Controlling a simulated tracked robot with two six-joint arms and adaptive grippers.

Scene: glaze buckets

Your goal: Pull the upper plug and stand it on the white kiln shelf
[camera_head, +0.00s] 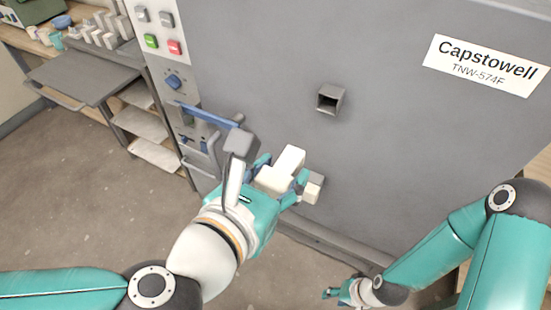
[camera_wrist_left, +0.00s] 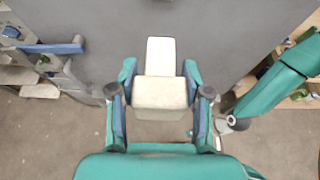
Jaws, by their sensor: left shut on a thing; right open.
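My left gripper (camera_head: 278,175) is shut on a pale plug (camera_head: 290,158), in front of the grey kiln (camera_head: 400,120). In the left wrist view the plug's wide head (camera_wrist_left: 160,92) lies between the fingers and its narrower stem (camera_wrist_left: 160,57) points away from the gripper. The plug is clear of the upper square hole (camera_head: 328,98), which is open and dark. A second pale block (camera_head: 313,188), seemingly the lower plug, shows just right of the left gripper, partly hidden. My right gripper (camera_head: 345,293) is low at the bottom, open and empty. I cannot make out the white kiln shelf for certain.
A grey-topped cart (camera_head: 85,75) with pale lower boards stands at the left. A blue handle (camera_head: 208,115) sticks out near the control panel (camera_head: 160,30), close to the left gripper. Small pale pieces (camera_head: 100,32) stand on a bench behind. The floor at left is clear.

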